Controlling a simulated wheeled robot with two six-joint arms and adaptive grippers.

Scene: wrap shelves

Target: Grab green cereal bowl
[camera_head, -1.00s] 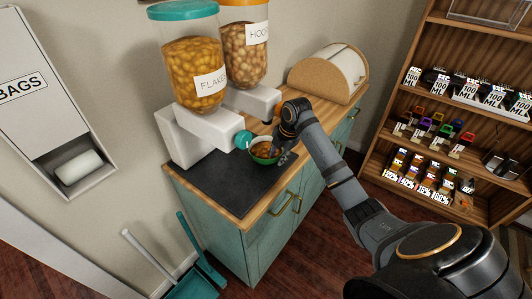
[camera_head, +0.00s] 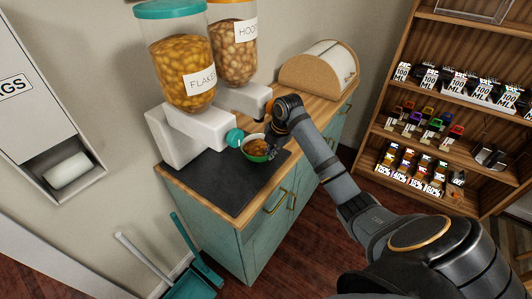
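The green cereal bowl (camera_head: 257,156), filled with orange-brown flakes, sits on the dark mat (camera_head: 224,186) on the counter, just below the teal knob of the flakes dispenser. My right gripper (camera_head: 275,148) is at the right side of the bowl, close to its rim. Its fingers are small and partly hidden by my wrist, so I cannot tell whether they touch the bowl or are closed. My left gripper is not in view.
The flakes dispenser (camera_head: 176,65) and a second dispenser (camera_head: 233,45) stand behind the bowl. A bread box (camera_head: 319,70) is at the counter's back right. Shelves (camera_head: 450,110) with small goods stand at right. A teal dustpan (camera_head: 190,287) is on the floor at left.

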